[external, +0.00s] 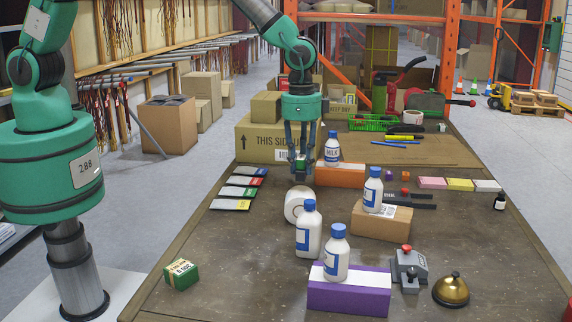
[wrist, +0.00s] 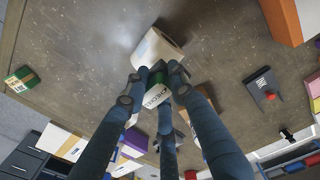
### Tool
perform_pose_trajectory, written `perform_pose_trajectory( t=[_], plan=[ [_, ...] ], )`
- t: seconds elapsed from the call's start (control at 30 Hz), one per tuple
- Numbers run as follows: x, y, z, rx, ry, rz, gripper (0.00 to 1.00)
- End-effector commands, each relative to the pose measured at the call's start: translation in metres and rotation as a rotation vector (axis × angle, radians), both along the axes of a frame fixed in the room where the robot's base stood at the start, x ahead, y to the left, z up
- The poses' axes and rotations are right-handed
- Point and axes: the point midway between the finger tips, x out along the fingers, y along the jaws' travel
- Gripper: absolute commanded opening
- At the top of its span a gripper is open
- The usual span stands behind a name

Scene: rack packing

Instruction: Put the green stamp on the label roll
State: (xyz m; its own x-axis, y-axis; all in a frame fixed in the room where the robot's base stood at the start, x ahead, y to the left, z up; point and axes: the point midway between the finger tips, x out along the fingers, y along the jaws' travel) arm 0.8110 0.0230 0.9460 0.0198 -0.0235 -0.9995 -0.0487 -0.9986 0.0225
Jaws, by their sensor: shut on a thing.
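In the wrist view the label roll (wrist: 154,50) is just beyond the fingertips and the stamp. I cannot tell whether stamp and roll touch.
White bottles (external: 307,230) with blue caps stand near the roll, some on the orange, cardboard and purple boxes (external: 345,297). Coloured cards (external: 237,191) lie left. A green box (external: 181,275), a bell (external: 451,291) and a grey device (external: 409,268) are nearer. The left front table is mostly clear.

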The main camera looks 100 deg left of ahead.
Motion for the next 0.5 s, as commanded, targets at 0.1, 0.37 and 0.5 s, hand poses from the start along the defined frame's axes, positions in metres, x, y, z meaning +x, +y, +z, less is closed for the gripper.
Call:
perform_pose_trajectory(
  t=[0.1,0.37,0.5],
  plan=[
    [-0.001,0.0,-0.009,0.0,0.003,0.0,0.0],
    [-0.001,0.0,-0.033,0.0,0.001,0.0,0.0],
    [0.0,0.0,-0.035,0.0,0.001,0.0,0.0]
  ],
)
